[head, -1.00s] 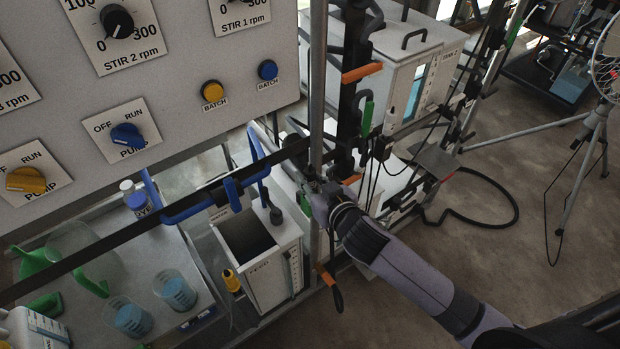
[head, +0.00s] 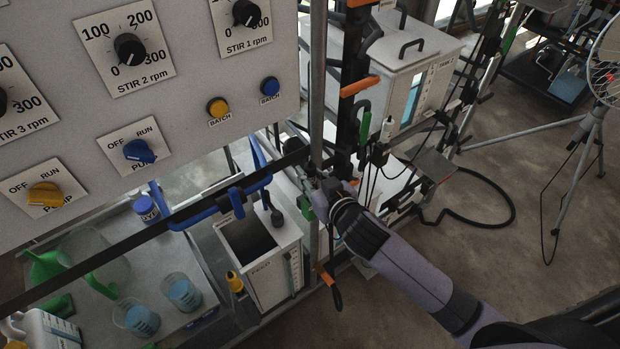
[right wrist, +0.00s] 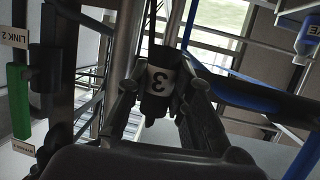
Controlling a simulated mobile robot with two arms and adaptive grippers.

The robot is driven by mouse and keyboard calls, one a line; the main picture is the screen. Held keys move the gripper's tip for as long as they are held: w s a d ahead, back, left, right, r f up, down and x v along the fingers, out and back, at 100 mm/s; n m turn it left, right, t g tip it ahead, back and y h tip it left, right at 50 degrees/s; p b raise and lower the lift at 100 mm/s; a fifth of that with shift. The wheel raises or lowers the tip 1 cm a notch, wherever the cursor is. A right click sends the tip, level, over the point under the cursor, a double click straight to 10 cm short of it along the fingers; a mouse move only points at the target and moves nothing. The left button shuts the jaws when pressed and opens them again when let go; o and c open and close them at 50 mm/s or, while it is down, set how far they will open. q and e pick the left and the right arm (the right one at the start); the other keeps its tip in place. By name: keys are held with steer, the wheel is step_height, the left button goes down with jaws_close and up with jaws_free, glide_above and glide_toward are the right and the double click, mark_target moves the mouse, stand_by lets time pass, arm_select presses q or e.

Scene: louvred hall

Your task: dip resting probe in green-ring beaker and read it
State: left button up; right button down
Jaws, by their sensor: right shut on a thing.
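Two clear beakers of blue liquid, one at the front (head: 141,321) and one behind it (head: 184,294), stand on the bench at lower left in the head view. I cannot make out a green ring on either. I cannot pick out the probe with certainty. My right gripper (head: 322,188) is beside the upright metal post, right of the white FEED tank. In the right wrist view, its fingers (right wrist: 160,88) are shut on a black piece with a white label "3" (right wrist: 160,80), which reads upside down. My left gripper is not in view.
The control panel (head: 190,60) fills the upper left. Blue tubing (head: 205,208) and a dark rail cross above the bench. A tripod (head: 590,130) stands at right; floor between is mostly open.

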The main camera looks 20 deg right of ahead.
step_height(320, 180, up, 9)
steer(key=p, duration=0.7)
steer(key=shift+f, duration=0.3)
